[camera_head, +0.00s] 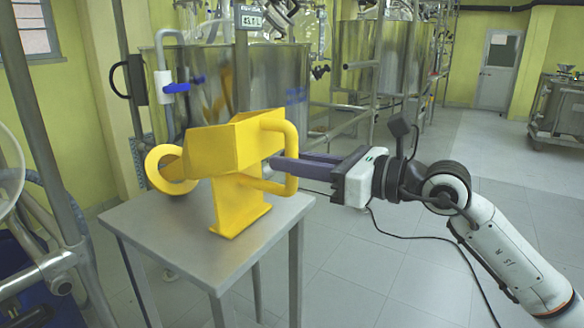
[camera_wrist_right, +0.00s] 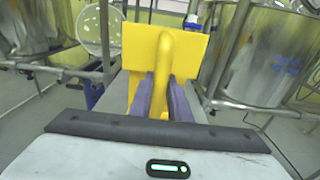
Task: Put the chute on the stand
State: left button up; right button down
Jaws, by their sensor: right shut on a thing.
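The yellow chute (camera_head: 232,142) has a boxy hopper, a round ring-ended spout at its left and a loop handle at its right. It sits at the top of a yellow stand (camera_head: 238,208), which stands upright on a small grey table. My right gripper (camera_head: 275,162) reaches in from the right, its purple fingers at the handle. In the right wrist view the fingers are closed on both sides of the chute's vertical handle bar (camera_wrist_right: 163,70). The contact between chute and stand is partly hidden. My left gripper is not in view.
The grey table (camera_head: 160,235) has bare room at its front and left. Steel reactor vessels (camera_head: 275,85) with pipes and a blue-handled valve (camera_head: 178,88) stand close behind it. Metal posts rise at the left. The tiled floor (camera_head: 400,260) is open at the right.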

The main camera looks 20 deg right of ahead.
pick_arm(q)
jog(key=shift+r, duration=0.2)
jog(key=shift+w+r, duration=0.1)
pick_arm(e)
jog(key=c, duration=1.7)
grip_release()
jog(key=shift+f, duration=0.1)
jog(key=shift+o, duration=0.2)
